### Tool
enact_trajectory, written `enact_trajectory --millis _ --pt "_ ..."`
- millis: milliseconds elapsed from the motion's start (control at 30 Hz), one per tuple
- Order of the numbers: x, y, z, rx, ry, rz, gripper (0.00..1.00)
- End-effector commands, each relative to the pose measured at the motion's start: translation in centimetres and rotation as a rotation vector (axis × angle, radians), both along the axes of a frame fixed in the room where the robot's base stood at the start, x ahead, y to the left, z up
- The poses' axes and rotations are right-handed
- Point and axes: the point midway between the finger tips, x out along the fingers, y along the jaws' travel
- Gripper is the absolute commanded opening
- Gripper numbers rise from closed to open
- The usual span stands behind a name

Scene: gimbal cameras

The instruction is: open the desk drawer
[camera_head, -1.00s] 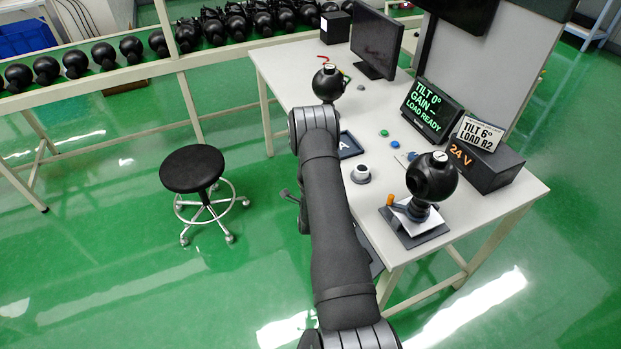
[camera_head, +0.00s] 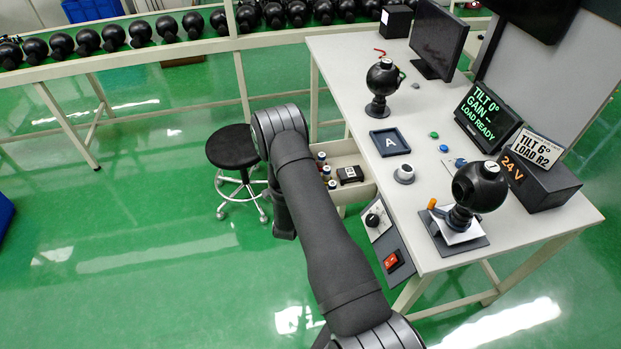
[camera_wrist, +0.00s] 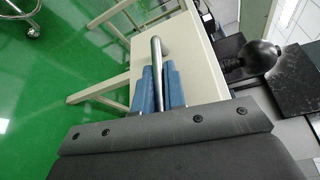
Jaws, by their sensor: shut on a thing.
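The desk drawer (camera_head: 344,160) stands pulled out from the desk's left side in the head view, open at the top. Inside it are several small cylinders (camera_head: 325,172) and a black box (camera_head: 350,175). In the wrist view, the pale drawer front (camera_wrist: 198,70) carries a metal bar handle (camera_wrist: 157,52). My gripper (camera_wrist: 161,88) is shut on this handle, with a blue finger on each side of the bar. In the head view my arm hides the handle, the fingers and part of the drawer.
The desk (camera_head: 340,70) holds a monitor, tray A (camera_head: 390,143) and black ball devices (camera_head: 478,187). A control panel with a red switch (camera_head: 393,262) hangs at the desk's near edge. A black stool (camera_head: 232,147) stands close behind my arm. Green floor lies free to the left.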

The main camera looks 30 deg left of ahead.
Motion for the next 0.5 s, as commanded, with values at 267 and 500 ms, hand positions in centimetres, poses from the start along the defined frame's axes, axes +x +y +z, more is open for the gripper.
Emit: enact_trajectory --millis 267,500 --pt "-0.71 0.70 0.00 0.000 0.000 -0.001 0.00" --pt "-0.70 0.69 0.00 0.000 0.000 -0.001 0.00"
